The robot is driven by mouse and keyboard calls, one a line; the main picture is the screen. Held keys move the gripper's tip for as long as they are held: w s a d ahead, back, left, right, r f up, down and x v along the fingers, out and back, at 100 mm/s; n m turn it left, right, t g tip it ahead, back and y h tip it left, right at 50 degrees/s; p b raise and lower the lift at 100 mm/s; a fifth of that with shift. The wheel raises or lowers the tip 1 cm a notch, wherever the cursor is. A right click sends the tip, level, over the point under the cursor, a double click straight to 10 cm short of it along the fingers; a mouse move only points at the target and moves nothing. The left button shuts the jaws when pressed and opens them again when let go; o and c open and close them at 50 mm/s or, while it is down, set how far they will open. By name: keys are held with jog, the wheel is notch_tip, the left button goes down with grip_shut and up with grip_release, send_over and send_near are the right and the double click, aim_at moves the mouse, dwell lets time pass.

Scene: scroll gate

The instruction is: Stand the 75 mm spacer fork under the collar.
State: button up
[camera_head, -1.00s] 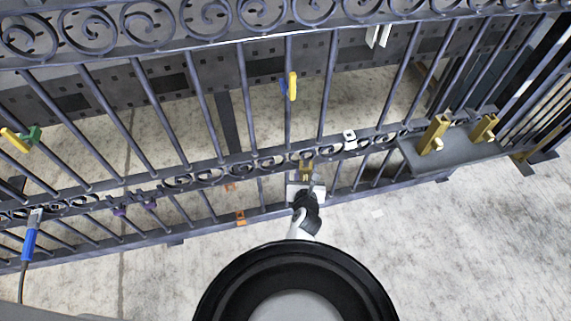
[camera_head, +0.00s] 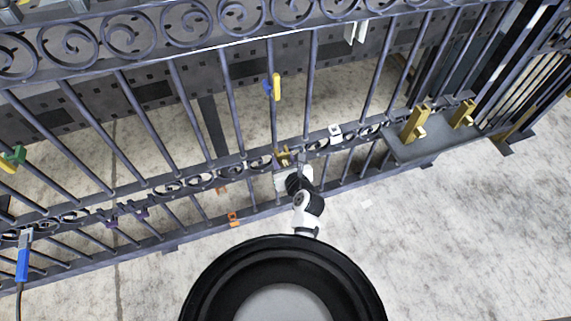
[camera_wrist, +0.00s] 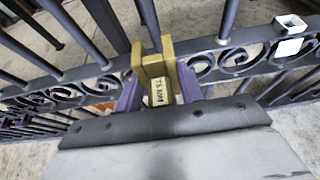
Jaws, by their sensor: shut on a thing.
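A brass spacer fork (camera_wrist: 154,72) marked "75 MM" shows close up in the wrist view. It is upright at the scrolled rail, its two prongs upward, with a vertical gate bar between or just behind them. My gripper (camera_wrist: 158,92) is shut on it, one purple finger on each side. In the head view the fork (camera_head: 284,157) and my gripper (camera_head: 288,168) are at the rail. A blue and yellow piece (camera_head: 272,88), which looks like the collar, is higher on that bar. Whether the fork's foot touches the rail is hidden.
A grey shelf (camera_head: 440,146) at the right holds two more brass forks (camera_head: 416,123). A white square piece (camera_head: 335,131) sits on the rail right of my gripper. A blue-handled tool (camera_head: 23,260) hangs at the left. The floor (camera_head: 450,240) at right front is clear.

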aim_at(275, 142)
jog(key=shift+w+a+b, duration=0.2)
jog(key=shift+w+b, duration=0.1)
jog(key=shift+w, duration=0.35)
jog(key=shift+w+a+b, duration=0.2)
jog(key=shift+w+b, duration=0.05)
jog(key=shift+w, duration=0.4)
jog(key=shift+w+a+p, duration=0.25)
jog(key=shift+w+p, duration=0.05)
jog(key=shift+w, duration=0.45)
jog(key=shift+w+a+p, duration=0.25)
jog(key=shift+w, duration=0.55)
jog(key=shift+w+a+p, duration=0.25)
jog(key=shift+w+p, duration=0.05)
jog(key=shift+w, duration=0.45)
jog(key=shift+w+r+p, duration=0.15)
jog(key=shift+r+p, duration=0.05)
jog(key=shift+p, duration=0.2)
jog(key=shift+f, duration=0.1)
jog(key=o, duration=1.3)
jog(key=shift+a+f, duration=0.1)
jog(key=shift+f, duration=0.05)
jog(key=shift+c, duration=0.2)
jog(key=shift+f, duration=0.1)
jog(key=shift+s, duration=0.2)
